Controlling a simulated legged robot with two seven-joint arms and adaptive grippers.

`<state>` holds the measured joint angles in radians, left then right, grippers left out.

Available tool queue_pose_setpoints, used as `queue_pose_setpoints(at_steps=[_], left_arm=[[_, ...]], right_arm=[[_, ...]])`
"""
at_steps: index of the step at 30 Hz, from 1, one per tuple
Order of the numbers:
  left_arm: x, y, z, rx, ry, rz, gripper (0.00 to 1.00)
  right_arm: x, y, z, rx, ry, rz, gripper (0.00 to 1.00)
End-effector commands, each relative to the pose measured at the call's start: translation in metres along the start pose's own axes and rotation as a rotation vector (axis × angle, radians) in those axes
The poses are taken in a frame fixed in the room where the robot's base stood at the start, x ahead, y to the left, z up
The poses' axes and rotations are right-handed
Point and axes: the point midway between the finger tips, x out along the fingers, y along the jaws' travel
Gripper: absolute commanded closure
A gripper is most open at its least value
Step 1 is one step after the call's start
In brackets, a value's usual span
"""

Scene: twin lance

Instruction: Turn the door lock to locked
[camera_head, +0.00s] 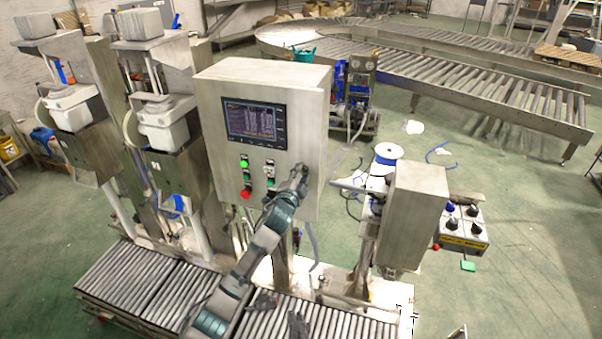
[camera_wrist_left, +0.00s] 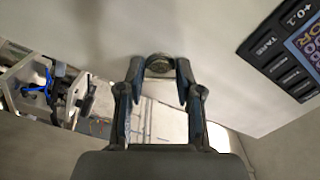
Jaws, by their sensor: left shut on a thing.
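The door lock (camera_wrist_left: 159,64) is a small round metal knob on the steel control cabinet (camera_head: 217,160). In the left wrist view it sits between the fingertips of my left gripper (camera_wrist_left: 159,80), with a finger on each side. My left gripper (camera_head: 299,177) is shut on it, at the right edge of the cabinet front. In the head view the gripper hides the lock. The lock's turn position cannot be read. My right gripper is not clearly seen.
The cabinet front has a screen (camera_head: 254,122), a green button (camera_head: 243,162) and a red button (camera_head: 246,194). A roller conveyor (camera_head: 135,285) runs below. A smaller steel box (camera_head: 413,215) stands to the right. Dark shapes (camera_head: 298,325) at the bottom are unclear.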

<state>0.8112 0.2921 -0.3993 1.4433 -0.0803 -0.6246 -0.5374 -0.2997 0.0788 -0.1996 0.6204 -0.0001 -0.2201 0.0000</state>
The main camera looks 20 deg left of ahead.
Motion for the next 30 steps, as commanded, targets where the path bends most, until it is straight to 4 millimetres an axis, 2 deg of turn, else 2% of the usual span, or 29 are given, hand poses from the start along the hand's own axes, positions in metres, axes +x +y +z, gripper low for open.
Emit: queue_pose_setpoints(at_steps=[1,30], left_arm=[[0.000,0.005,0.001,-0.045,-0.005,0.010,1.00],[0.001,0.005,0.002,-0.919,-0.011,0.009,1.00]], right_arm=[[-0.003,0.000,0.000,0.000,0.000,0.000,1.00],[-0.035,0.001,-0.004,-0.001,0.001,0.000,1.00]])
